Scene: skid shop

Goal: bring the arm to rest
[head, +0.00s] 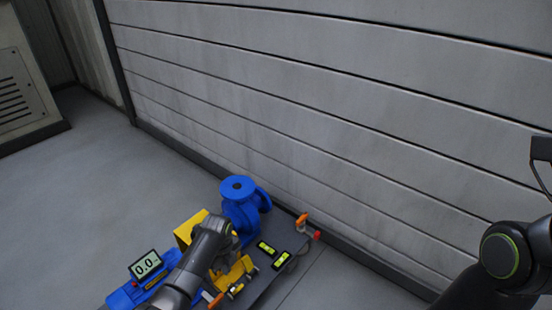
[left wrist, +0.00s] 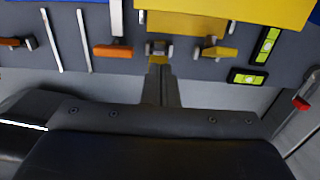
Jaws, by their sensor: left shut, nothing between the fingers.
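My left arm comes in from the bottom of the head view and bends down over the skid, close to its yellow and blue parts. The fingers of my left gripper (left wrist: 161,85) show in the left wrist view, closed together and empty. Their tips are close to a small metal fitting (left wrist: 158,48) on the skid's dark plate; I cannot tell if they touch it. In the head view the arm hides the fingertips. My right arm shows as a dark link at the right edge; its gripper is out of the picture.
The skid carries a blue pump (head: 240,205), a yellow block (head: 188,232), a digital display (head: 145,265), green levels (head: 266,248) and an orange-handled valve (head: 302,220). An orange handle (left wrist: 113,51) and a yellow handle (left wrist: 219,52) flank my left fingers. A panelled wall (head: 330,130) stands behind; floor at left is clear.

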